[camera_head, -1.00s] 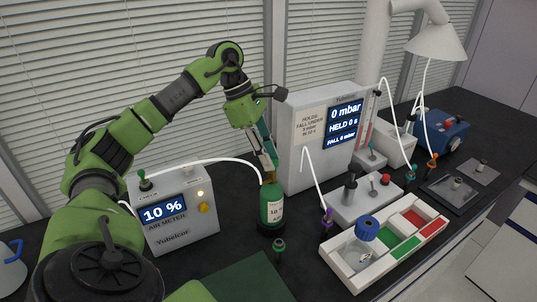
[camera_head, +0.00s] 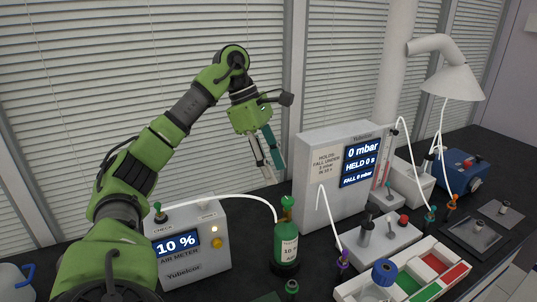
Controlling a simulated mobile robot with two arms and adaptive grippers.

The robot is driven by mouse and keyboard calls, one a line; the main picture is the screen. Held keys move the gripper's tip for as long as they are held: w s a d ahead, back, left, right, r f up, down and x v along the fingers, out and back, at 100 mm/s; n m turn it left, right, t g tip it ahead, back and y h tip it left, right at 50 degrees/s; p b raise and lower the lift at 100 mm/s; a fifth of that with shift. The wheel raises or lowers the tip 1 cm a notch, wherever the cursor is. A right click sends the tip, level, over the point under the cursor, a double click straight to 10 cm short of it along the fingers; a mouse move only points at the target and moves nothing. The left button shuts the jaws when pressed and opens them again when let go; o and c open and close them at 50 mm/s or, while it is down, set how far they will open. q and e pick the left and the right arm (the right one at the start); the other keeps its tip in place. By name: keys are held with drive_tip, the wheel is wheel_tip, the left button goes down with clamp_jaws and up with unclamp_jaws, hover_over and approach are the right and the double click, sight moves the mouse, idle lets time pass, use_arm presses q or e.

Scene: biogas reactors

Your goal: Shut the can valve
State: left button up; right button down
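The can is a green cylinder (camera_head: 285,247) with a white label, upright on the dark bench. Its green valve (camera_head: 287,203) is on top, where the white hose from the air meter ends. My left gripper (camera_head: 274,174) is above and slightly left of the valve, pointing down, with a visible gap to it. Whether the valve is open or shut is too small to tell. My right gripper is not in view.
The air meter (camera_head: 190,262) reading 10 % stands left of the can. Right of it is the display box (camera_head: 318,212) reading 0 mbar. A green-capped fitting (camera_head: 291,288), a valve block (camera_head: 375,245) and a sorting tray (camera_head: 440,292) are in front. Blinds are behind.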

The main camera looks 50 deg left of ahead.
use_arm(q)
drive_tip(key=shift+v, duration=2.05)
